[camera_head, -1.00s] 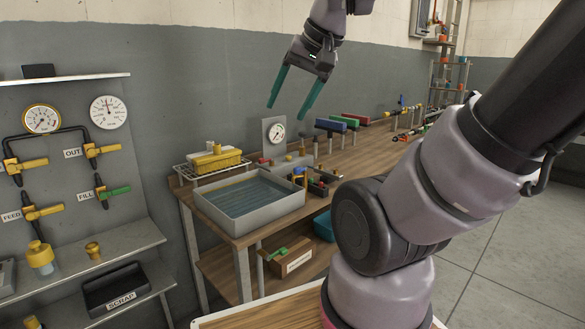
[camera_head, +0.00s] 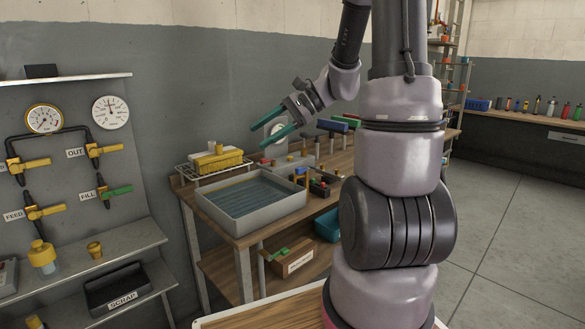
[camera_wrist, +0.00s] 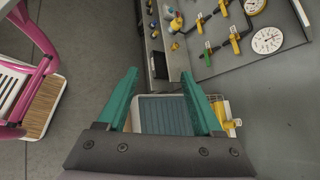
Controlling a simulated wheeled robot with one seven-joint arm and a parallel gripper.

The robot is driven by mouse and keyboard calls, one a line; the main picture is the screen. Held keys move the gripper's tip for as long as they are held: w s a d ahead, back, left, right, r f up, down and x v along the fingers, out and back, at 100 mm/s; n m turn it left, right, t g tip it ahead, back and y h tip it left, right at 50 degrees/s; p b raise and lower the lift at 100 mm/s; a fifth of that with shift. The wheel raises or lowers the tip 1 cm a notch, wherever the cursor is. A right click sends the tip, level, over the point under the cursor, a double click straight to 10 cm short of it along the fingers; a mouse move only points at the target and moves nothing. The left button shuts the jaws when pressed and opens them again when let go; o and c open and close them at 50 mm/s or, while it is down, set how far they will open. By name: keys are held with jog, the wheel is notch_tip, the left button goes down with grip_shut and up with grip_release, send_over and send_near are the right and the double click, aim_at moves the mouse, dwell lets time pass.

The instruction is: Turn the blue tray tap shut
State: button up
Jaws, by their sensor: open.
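A grey-rimmed tray (camera_head: 285,204) holding bluish liquid stands on the wooden bench; it also shows below my fingers in the wrist view (camera_wrist: 137,117). A small tap with a green handle (camera_head: 277,253) sits below the tray's front edge, above a labelled box. No tap with a blue handle can be made out, and the tap is not clear in the wrist view. My gripper (camera_head: 257,137) is open and empty, high above the back of the tray, its teal fingers pointing left. In the wrist view my gripper (camera_wrist: 159,74) spans the tray without touching it.
A wall panel with gauges (camera_head: 110,112), yellow-handled valves and a green-handled valve (camera_head: 114,192) stands at left. A scrap bin (camera_head: 118,290) is at lower left. Floor at right is clear.

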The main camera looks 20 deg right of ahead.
jog(key=w+d+f+m+t+y, duration=0.2)
jog(key=w+d+f+m, duration=0.2)
jog(key=w, duration=0.2)
jog(key=m+t+h, duration=0.5)
jog(key=m+t, duration=0.6)
jog(key=m, duration=0.2)
send_near(303, 169)
jog(key=w+a, duration=0.2)
jog(key=a, duration=0.1)
jog(key=x, duration=1)
jog(key=shift+w+r, duration=0.25)
jog(key=shift+w, duration=0.25)
grip_shut()
jog(key=shift+w+d+m+t+h, duration=0.1)
jog(key=shift+w+m+t+h, duration=0.15)
jog(key=shift+m+h, duration=0.25)
jog(key=shift+w+d+m+t+h, duration=0.1)
jog(key=shift+w+m+t+h, duration=0.15)
jog(key=shift+h, duration=0.45)
